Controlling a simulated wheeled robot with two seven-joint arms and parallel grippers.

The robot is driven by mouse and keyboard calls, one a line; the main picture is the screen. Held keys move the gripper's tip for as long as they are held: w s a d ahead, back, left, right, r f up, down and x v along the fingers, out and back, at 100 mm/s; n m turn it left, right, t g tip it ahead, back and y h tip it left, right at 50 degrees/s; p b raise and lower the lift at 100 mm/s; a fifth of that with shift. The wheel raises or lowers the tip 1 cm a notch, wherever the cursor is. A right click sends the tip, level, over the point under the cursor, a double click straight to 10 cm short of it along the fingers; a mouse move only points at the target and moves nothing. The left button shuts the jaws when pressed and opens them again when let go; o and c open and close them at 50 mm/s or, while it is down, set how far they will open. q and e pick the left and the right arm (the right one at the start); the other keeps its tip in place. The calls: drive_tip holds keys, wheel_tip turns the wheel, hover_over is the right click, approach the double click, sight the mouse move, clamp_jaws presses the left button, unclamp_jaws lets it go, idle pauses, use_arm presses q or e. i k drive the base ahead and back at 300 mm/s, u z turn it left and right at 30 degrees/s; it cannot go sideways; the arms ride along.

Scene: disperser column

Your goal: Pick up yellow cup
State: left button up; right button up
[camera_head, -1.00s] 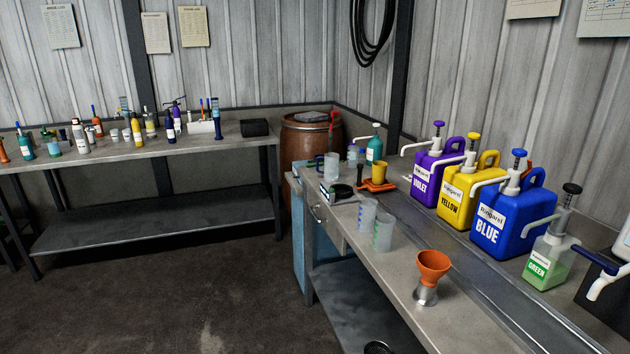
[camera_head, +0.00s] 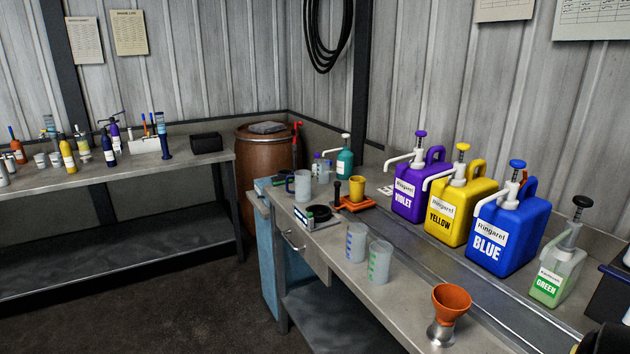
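The yellow cup (camera_head: 357,189) stands upright on the right-hand workbench (camera_head: 330,258). It is at the back part of the bench, on or just behind a flat orange piece (camera_head: 354,204) with a dark upright handle at its left. I cannot tell whether the cup rests on that piece or on the bench.
A clear mug (camera_head: 302,186) and a teal bottle (camera_head: 344,164) stand near the cup. Two clear beakers (camera_head: 380,263) and an orange funnel (camera_head: 451,302) stand nearer. Violet (camera_head: 408,192), yellow (camera_head: 459,212) and blue (camera_head: 503,233) pump jugs line the right.

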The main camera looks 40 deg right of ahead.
sight(357, 184)
drive_tip(key=z, duration=0.05)
drive_tip(key=i, duration=2.05)
drive_tip(key=z, duration=1.15)
drive_tip(key=i, duration=1.3)
drive_tip(key=z, duration=1.25)
